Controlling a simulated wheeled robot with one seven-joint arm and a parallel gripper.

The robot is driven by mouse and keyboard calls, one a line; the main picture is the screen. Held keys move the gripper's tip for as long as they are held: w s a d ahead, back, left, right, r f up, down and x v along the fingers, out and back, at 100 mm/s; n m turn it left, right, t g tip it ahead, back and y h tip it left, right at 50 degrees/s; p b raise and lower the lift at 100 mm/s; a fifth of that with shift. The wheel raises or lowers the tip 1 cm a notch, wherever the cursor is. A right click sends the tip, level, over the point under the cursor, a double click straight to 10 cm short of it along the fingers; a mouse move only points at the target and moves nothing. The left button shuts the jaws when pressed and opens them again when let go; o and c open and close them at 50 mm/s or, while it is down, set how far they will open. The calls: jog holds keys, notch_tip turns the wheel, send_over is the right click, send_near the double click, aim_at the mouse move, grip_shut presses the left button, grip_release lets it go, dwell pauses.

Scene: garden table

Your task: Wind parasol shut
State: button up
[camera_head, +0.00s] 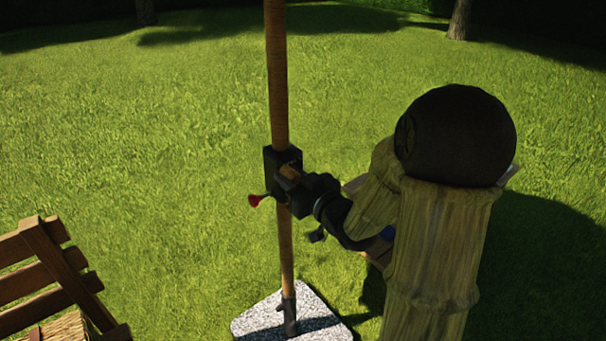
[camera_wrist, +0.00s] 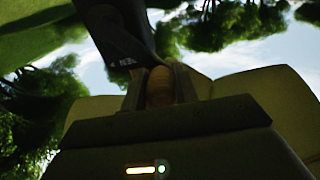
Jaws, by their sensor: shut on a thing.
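The parasol's wooden pole (camera_head: 278,90) stands upright, with a black crank housing (camera_head: 275,160) partway up it. A small red knob (camera_head: 254,200) sticks out at the housing's left. My gripper (camera_head: 297,181) is at the housing's right side. In the wrist view, my gripper (camera_wrist: 158,84) is shut on the rounded wooden crank handle (camera_wrist: 159,92), one finger on each side. The dark housing also shows behind it in the wrist view (camera_wrist: 118,35). Cream panels (camera_wrist: 270,95), apparently the parasol's canopy, spread overhead; how far they are open I cannot tell.
The pole's foot stands in a speckled stone base (camera_head: 262,322) on the lawn. A wooden slatted chair (camera_head: 50,262) is at the lower left. My sleeved arm covers the right middle. Open grass (camera_head: 130,130) lies left of and behind the pole; tree trunks are far back.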

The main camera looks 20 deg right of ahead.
jog(key=shift+a, duration=0.15)
jog(key=shift+s+a+f+b, duration=0.2)
jog(key=shift+a+f+b, duration=0.3)
jog(key=shift+b, duration=0.05)
jog(key=shift+s+a+f+b, duration=0.2)
jog(key=shift+a+f+b, duration=0.3)
jog(key=f+b, duration=0.1)
jog(key=a+f+b, duration=0.1)
jog(key=b, duration=0.1)
jog(key=shift+s+a+f, duration=0.1)
jog(key=shift+s+f, duration=0.1)
jog(key=shift+f, duration=0.15)
